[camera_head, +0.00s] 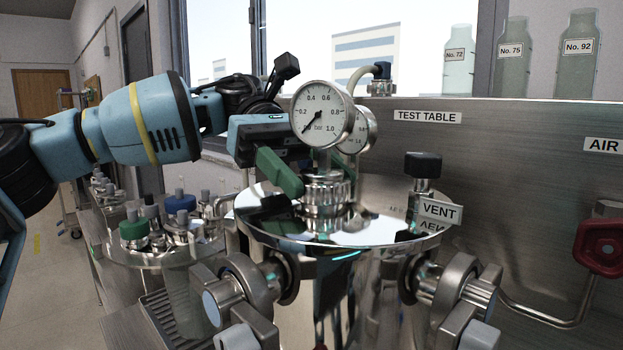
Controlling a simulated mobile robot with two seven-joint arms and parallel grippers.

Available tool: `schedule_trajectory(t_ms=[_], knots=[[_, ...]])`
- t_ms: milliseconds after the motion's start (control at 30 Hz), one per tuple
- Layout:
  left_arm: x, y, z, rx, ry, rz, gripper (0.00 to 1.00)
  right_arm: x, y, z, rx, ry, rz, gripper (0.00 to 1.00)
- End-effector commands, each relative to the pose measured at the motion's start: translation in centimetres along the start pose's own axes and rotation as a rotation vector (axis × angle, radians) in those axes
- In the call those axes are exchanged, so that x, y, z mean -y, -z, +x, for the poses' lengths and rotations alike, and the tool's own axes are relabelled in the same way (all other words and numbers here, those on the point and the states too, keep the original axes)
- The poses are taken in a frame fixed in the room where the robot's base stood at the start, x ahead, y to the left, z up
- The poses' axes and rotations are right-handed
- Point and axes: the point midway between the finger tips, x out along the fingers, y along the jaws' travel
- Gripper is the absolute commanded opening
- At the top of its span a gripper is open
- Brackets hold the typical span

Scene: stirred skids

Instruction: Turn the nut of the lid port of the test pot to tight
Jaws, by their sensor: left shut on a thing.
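The test pot's lid (390,228) is a shiny round steel plate in the middle of the head view. The lid port's knurled steel nut (327,197) stands upright on it, under a round pressure gauge (320,110) whose needle points to the low end. My left gripper (318,184) comes in from the left with its green fingers on either side of the nut, shut on it. The far finger is mostly hidden behind the gauge stem, so the exact contact there is hidden. My right gripper is not in view.
A black-knobbed valve with a VENT tag (440,211) stands on the right of the lid. Steel clamps (250,285) surround the rim. A smaller vessel with a green cap (133,229) is at left. A red handwheel (600,247) is at far right.

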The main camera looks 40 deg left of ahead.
Motion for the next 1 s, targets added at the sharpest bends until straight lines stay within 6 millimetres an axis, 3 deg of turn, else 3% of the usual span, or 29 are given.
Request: schedule_trajectory(t_ms=[433, 1000], knots=[[-0.29, 0.17, 0.09, -0.004, 0.124, 0.047, 0.3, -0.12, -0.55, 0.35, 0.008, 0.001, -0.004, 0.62], [-0.29, 0.17, 0.07, -0.004, 0.146, 0.057, 0.3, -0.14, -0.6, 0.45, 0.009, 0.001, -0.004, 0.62]])
